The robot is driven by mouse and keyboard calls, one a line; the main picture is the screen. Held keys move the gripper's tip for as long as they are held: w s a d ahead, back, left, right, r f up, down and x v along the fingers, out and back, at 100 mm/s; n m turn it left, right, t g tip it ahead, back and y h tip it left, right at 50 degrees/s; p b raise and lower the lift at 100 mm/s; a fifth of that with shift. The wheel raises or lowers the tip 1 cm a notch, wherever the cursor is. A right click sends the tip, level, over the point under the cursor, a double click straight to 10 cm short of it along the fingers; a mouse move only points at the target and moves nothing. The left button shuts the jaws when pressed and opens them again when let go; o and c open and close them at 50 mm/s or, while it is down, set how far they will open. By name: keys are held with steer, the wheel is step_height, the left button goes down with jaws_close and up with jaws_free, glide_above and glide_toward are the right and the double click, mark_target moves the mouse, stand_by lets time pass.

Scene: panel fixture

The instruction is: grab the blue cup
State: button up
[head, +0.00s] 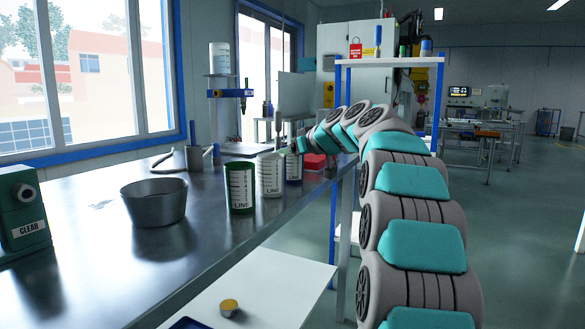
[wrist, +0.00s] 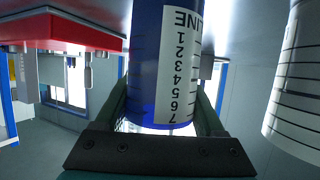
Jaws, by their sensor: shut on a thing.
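The blue cup (head: 294,170) stands upright on the metal bench, just behind a white cup (head: 271,176) that hides part of it. In the wrist view the blue cup (wrist: 150,65) fills the middle, with a white label of numbers, and the picture appears upside down. My gripper (wrist: 163,105) has one finger on each side of the blue cup and is shut on it. In the head view my gripper (head: 294,149) is small and partly hidden near the cup's top. I cannot tell whether the cup touches the bench.
A green cup (head: 240,188) stands in front of the white cup, and a metal bowl (head: 154,203) is to the left. A red object (head: 314,161) lies right beside the blue cup; its red body (wrist: 60,35) also shows in the wrist view. The white cup (wrist: 295,95) is close on the other side.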

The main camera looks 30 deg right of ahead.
steer(key=c, duration=0.7)
steer(key=shift+r, duration=0.2)
